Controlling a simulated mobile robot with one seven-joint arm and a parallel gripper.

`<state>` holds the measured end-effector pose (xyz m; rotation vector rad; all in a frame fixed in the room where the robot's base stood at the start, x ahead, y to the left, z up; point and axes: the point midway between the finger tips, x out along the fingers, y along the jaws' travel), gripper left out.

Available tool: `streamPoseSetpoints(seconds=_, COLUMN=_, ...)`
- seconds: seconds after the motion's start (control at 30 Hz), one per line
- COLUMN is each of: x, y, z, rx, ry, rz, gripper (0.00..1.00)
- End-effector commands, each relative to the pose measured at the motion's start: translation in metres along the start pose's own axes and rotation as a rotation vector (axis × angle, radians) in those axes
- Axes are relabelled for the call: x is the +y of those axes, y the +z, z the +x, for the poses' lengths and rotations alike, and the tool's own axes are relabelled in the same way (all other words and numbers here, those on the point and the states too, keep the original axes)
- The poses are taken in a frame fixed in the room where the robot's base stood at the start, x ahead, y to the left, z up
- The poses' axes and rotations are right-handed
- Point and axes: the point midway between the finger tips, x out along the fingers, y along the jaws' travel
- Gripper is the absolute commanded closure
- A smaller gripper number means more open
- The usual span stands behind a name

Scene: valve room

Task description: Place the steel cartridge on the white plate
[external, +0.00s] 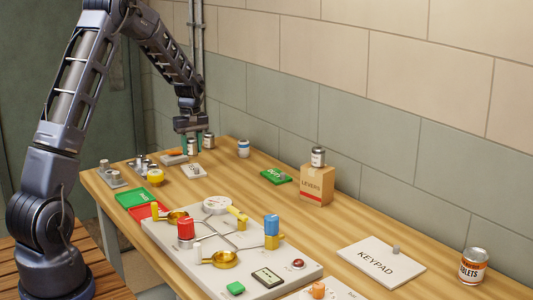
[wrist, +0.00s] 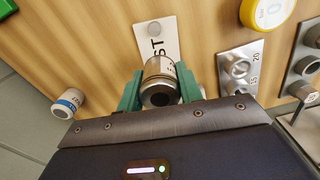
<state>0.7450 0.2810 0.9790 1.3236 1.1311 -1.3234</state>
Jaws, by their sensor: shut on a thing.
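The steel cartridge (wrist: 159,72) is a shiny ringed cylinder with a dark hole in the end facing the wrist camera. My gripper (wrist: 159,87) is shut on it, one green finger on either side. A small white plate (wrist: 157,38) with black lettering and a round grey knob lies just beyond the cartridge, which hides its near end. I cannot tell the height between them. In the external view my gripper (external: 194,145) is low at the table's far left end, behind the white plate (external: 193,171). The cartridge is hard to make out there.
A blue-banded white jar (wrist: 68,103) stands to the left in the wrist view. A yellow roll (wrist: 268,10) and a grey holed block (wrist: 239,67) are to the right. A larger white KEYPAD plate (external: 381,262), a cardboard box (external: 316,184) and a valve board (external: 245,268) are farther off.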

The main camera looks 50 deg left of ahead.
Motion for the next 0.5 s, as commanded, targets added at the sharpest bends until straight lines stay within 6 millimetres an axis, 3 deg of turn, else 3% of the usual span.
streamPoseSetpoints(seconds=0.23, x=0.000, y=0.000, z=0.014, rx=-0.001, ry=-0.001, rz=0.000, gripper=0.95)
streamPoseSetpoints(seconds=0.5, x=0.000, y=0.000, z=0.047, rx=0.000, ry=0.000, rz=0.000, gripper=0.95)
